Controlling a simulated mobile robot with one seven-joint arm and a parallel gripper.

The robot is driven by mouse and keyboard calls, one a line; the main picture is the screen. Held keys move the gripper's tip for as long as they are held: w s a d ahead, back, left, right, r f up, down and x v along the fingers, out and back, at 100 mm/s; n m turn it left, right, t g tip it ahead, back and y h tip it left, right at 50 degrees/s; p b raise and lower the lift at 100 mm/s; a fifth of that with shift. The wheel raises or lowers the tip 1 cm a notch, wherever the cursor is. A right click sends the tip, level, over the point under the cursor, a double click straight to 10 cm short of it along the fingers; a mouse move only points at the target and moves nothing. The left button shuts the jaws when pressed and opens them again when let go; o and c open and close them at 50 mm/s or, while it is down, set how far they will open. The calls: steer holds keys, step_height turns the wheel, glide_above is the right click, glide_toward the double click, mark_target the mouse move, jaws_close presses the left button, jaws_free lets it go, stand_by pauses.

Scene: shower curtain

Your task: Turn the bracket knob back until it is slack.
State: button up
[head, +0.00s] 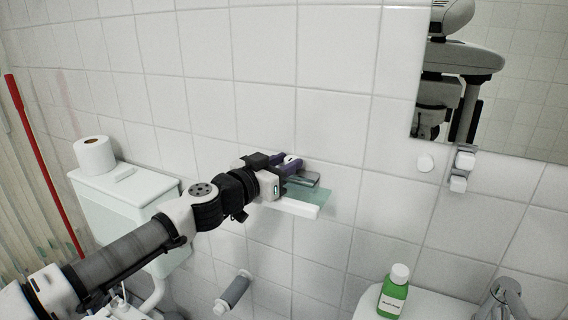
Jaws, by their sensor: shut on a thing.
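My gripper (288,164) reaches the tiled wall in the middle of the head view. Its dark purple fingers are closed around a small white piece (291,158), which I take to be the bracket knob. The fingers and the gripper body hide most of it. How far it is turned cannot be seen. A greenish glass shelf (341,196) shows just below and to the right of the fingers. A grey part (306,179) lies beside the fingers, above the shelf.
A mirror (520,120) hangs at the upper right, with small wall fittings (459,183) beside its lower left corner. A green bottle (393,293) stands on the basin near a tap (503,300). A paper roll (94,155) sits on the toilet cistern (135,195). A red pole (45,165) leans left.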

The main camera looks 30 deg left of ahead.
steer(key=shift+d+y, duration=0.1)
steer(key=shift+y, duration=0.2)
steer(key=shift+d+n+t+y+p, duration=0.2)
steer(key=shift+n+t+y+p, duration=0.15)
steer(key=shift+n+y, duration=0.65)
steer(key=shift+d+n+y, duration=0.2)
steer(key=shift+n+y, duration=0.6)
steer(key=shift+y, duration=0.7)
steer(key=shift+f+n+y+b, duration=0.1)
steer(key=shift+n+y+b, duration=0.2)
steer(key=shift+y+b, duration=0.15)
steer(key=shift+d+f+n+y+b, duration=0.1)
steer(key=shift+d+n+y+b, duration=0.15)
steer(key=shift+n+y+b, duration=0.65)
steer(key=shift+r+y+b, duration=0.25)
steer(key=shift+y+b, duration=0.4)
steer(key=shift+b, duration=0.05)
steer(key=o, duration=1)
steer(key=shift+w, duration=0.1)
steer(key=shift+c, duration=0.2)
